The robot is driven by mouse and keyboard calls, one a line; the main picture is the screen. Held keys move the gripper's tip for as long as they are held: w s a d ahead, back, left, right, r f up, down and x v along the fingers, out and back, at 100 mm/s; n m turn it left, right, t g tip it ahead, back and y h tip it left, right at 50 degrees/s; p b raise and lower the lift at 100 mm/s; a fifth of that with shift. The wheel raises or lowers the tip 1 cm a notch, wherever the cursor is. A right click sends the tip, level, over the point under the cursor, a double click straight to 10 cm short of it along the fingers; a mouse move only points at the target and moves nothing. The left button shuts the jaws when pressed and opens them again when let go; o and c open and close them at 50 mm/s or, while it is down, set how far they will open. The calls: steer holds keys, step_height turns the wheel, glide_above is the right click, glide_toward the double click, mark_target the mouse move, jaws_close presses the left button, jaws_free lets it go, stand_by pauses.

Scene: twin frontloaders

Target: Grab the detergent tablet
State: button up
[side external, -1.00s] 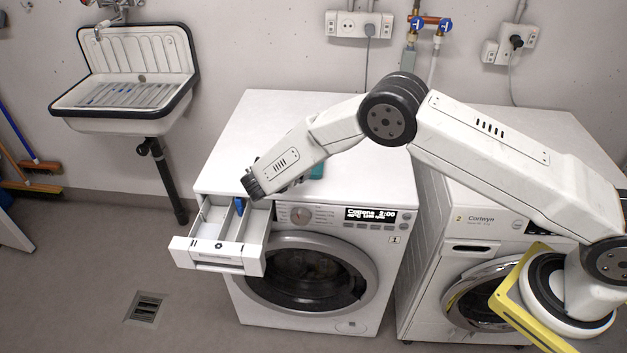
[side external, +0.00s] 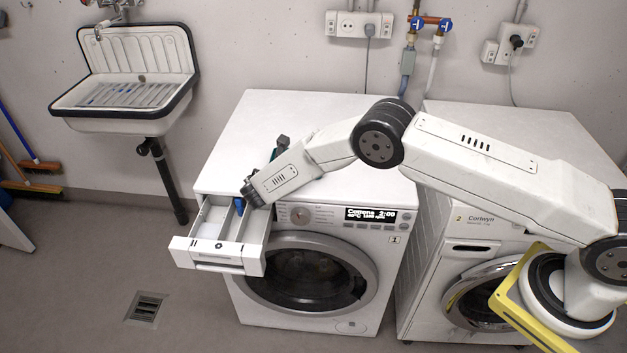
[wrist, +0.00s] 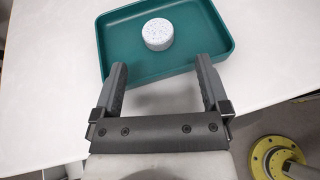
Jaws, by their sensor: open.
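The detergent tablet (wrist: 157,34) is a white, speckled round puck lying in a shallow teal tray (wrist: 190,68), as the wrist view shows. My gripper (wrist: 162,64) is open and empty. Its two dark fingers reach the tray's near edge, one on each side of the tablet's line, and the tablet lies beyond the fingertips. I cannot tell their height above the tray. In the side view my forearm hides the tablet and most of the tray and gripper.
The left washer (side external: 235,140) has a white top with free room around the tray. Its detergent drawer (side external: 215,262) is pulled out, with a blue part (side external: 239,205) inside. A second washer (side external: 480,218) stands to the right. A sink (side external: 125,75) hangs at the back left.

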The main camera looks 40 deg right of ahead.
steer(key=shift+d, duration=0.1)
steer(key=shift+x, duration=2.55)
steer(key=shift+w, duration=0.15)
jaws_close()
steer(key=shift+r, duration=0.15)
